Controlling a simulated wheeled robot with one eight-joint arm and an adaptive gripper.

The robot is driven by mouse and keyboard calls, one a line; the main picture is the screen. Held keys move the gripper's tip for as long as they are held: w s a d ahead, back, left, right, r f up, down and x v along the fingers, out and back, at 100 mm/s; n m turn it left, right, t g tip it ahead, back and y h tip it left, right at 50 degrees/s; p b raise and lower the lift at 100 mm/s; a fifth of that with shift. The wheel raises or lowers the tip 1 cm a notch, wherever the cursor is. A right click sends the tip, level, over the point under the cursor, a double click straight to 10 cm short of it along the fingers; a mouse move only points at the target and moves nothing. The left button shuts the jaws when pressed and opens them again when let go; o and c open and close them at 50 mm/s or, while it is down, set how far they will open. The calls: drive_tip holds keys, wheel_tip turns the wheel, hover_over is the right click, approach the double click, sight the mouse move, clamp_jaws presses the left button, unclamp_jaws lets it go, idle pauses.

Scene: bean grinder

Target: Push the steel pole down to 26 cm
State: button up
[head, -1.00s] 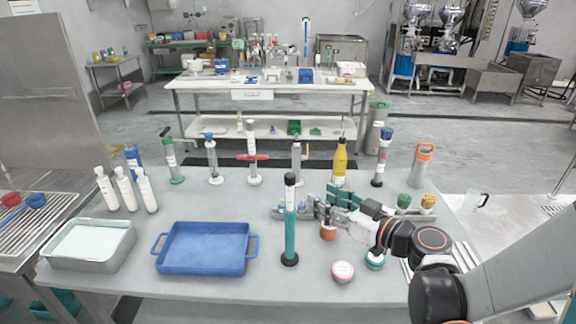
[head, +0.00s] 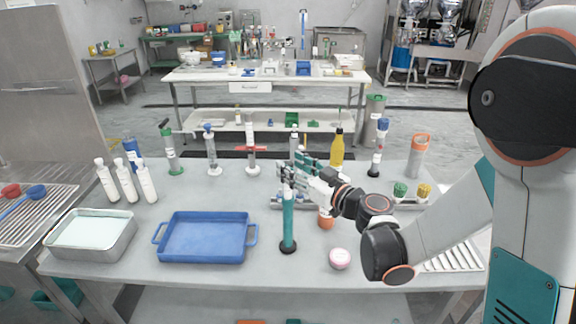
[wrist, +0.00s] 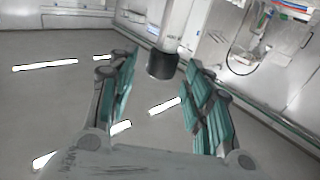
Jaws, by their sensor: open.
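A telescoping stand with a teal sleeve (head: 288,222) and a round black foot stands upright at the front middle of the table. Its slim upper tube, the steel pole, is partly hidden by my gripper in the head view. The wrist view shows the grey pole (wrist: 174,28) with its black cap between and beyond my fingers, apart from both pads. My gripper (head: 290,172) is open beside the pole's top, coming from the right, and it also shows in the wrist view (wrist: 160,112) with empty space between the pads. I cannot read any height mark.
A blue tray (head: 206,239) and a steel pan (head: 90,235) lie left of the stand. Several pumps and bottles, including a yellow bottle (head: 337,150), line the back.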

sight(288, 197)
drive_tip(key=shift+x, duration=1.2)
clamp_jaws()
wheel_tip(288, 197, down, 8)
drive_tip(key=b, duration=0.7)
drive_tip(key=shift+f, duration=0.25)
drive_tip(key=shift+s, duration=0.15)
unclamp_jaws()
